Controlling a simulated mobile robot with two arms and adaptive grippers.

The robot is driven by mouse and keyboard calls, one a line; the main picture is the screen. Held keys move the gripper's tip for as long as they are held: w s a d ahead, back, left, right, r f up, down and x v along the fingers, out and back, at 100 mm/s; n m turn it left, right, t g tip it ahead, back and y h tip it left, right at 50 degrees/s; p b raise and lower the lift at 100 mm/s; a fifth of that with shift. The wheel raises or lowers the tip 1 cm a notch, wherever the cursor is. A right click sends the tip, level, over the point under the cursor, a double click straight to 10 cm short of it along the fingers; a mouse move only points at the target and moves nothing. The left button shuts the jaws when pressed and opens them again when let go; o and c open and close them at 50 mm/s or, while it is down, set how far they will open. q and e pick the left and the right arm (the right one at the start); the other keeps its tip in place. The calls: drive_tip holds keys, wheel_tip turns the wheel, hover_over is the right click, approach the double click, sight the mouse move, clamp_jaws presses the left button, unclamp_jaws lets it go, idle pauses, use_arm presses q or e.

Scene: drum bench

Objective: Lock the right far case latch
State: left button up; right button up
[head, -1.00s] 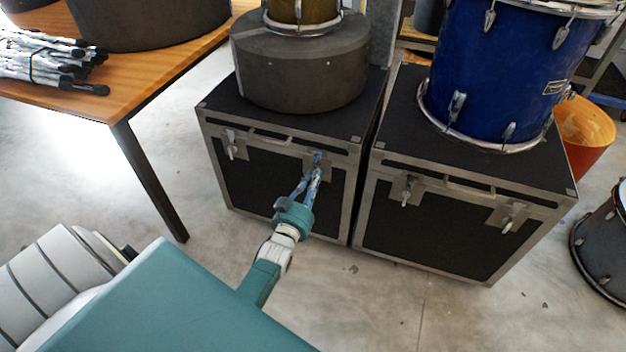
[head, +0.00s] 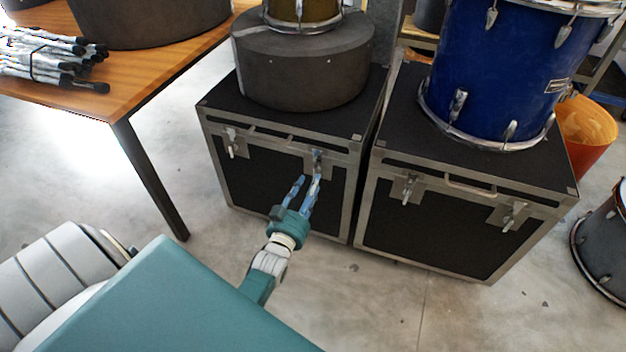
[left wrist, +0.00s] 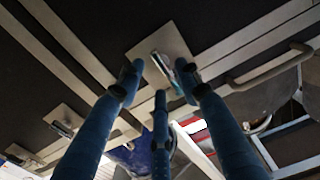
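My left gripper (head: 306,184) is in front of the left black case (head: 260,175), at the latch on the right of its front. That latch (head: 317,158) is a small metal lever on a silver plate, roughly upright, partly hidden by a blue finger. In the left wrist view, the latch (left wrist: 162,68) shows ahead, between the fingertips of my open left gripper (left wrist: 160,86), which holds nothing. I cannot tell whether a fingertip touches it. The same case's left latch (head: 231,148) hangs down. My right gripper is not in view.
The right black case (head: 430,235) stands beside it with two latches (head: 408,188) and a blue drum (head: 500,75) on top. A round dark case (head: 300,70) sits on the left case. A wooden table (head: 150,75) is at left. Floor in front is clear.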

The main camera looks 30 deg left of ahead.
use_arm(q)
drive_tip(key=v, duration=0.8)
drive_tip(key=shift+s, duration=0.35)
drive_tip(key=shift+w+d, duration=0.1)
